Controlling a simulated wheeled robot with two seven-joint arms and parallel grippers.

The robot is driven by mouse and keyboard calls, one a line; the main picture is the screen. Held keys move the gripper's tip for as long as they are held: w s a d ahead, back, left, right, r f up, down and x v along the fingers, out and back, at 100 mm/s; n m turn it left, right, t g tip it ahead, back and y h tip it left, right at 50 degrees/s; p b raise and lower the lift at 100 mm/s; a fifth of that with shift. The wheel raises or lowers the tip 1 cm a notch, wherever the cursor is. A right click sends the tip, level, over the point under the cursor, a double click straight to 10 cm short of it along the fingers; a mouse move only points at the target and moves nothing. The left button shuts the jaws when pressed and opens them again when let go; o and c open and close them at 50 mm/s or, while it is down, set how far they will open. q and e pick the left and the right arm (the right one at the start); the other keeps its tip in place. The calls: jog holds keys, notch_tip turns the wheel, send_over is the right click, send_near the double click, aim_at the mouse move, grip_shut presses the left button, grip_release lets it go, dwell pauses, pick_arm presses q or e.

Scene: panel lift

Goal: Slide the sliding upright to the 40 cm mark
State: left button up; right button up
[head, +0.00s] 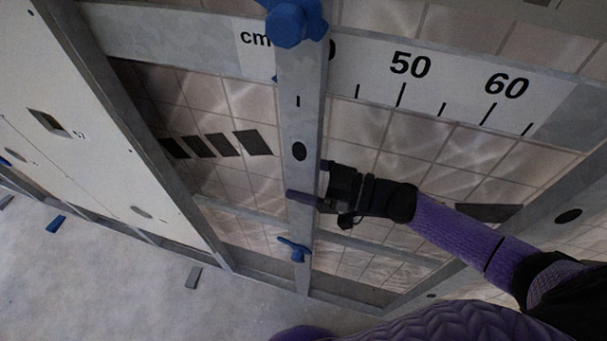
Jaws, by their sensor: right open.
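The sliding upright (307,120) is a grey metal bar running top to bottom, with dark holes along it. A blue knob (291,22) sits at its top and a smaller blue knob (294,248) near its foot. Its upper part crosses the white cm scale (455,88) and hides part of a label, leaving a "0" at its right edge; 50 and 60 show further right. My right gripper (310,180) is open at the upright's right edge, below the scale. One purple finger reaches across the upright's face; whether it touches is unclear. My left gripper is out of view.
A pale panel (85,130) stands at the left in a grey frame. Behind the upright is a tiled wall (365,130), with a horizontal rail (375,249) low down. Small grey and blue pieces lie on the floor (110,290) at lower left.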

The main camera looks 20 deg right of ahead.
jog(key=shift+w+a, duration=0.15)
jog(key=shift+a, duration=0.05)
grip_shut()
dwell(0.3)
jog(key=shift+d, duration=0.1)
